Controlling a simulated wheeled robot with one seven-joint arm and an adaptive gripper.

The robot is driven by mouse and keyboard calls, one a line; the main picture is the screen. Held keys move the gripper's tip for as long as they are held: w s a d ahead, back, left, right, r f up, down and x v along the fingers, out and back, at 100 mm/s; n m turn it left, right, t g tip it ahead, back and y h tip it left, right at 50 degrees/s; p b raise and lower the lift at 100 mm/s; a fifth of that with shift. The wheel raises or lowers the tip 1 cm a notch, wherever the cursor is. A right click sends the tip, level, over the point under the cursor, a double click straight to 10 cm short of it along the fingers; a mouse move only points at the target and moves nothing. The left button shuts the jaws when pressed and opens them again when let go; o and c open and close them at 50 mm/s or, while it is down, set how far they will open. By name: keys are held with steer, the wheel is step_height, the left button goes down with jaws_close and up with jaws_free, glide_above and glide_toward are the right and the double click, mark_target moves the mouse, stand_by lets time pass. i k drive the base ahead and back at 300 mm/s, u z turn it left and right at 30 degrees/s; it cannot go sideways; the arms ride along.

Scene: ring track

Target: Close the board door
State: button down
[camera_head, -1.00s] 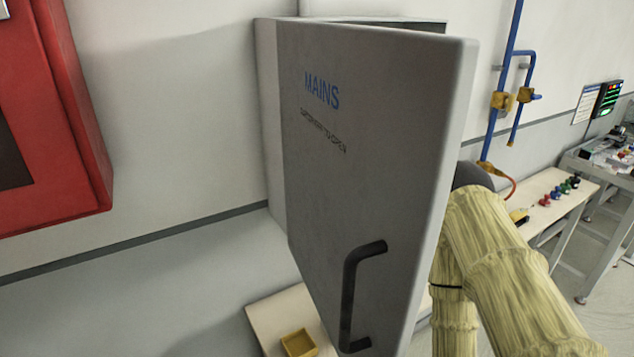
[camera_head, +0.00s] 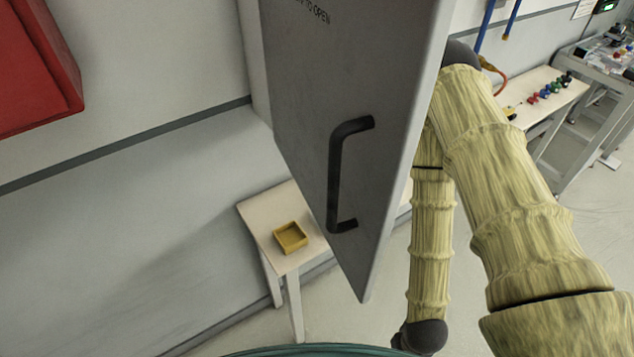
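The board door (camera_head: 295,100) is a grey metal panel standing open, swung out from the wall and seen from its outer face. Its black bar handle (camera_head: 337,175) is on the lower part near the free edge. Part of the printed lettering shows at the top edge of the view. My arm, in a yellowish sleeve, is to the right of the door and passes behind its free edge. My gripper is hidden, so I cannot see whether it touches the door.
A small wooden table (camera_head: 262,212) with a yellow tray (camera_head: 290,238) stands below the door by the wall. A red cabinet (camera_head: 35,70) hangs at upper left. A bench (camera_head: 545,92) with several coloured items stands at right. Open floor lies at lower right.

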mark_target(351, 83)
steer(key=z, duration=0.15)
steer(key=k, duration=1)
steer(key=z, duration=0.05)
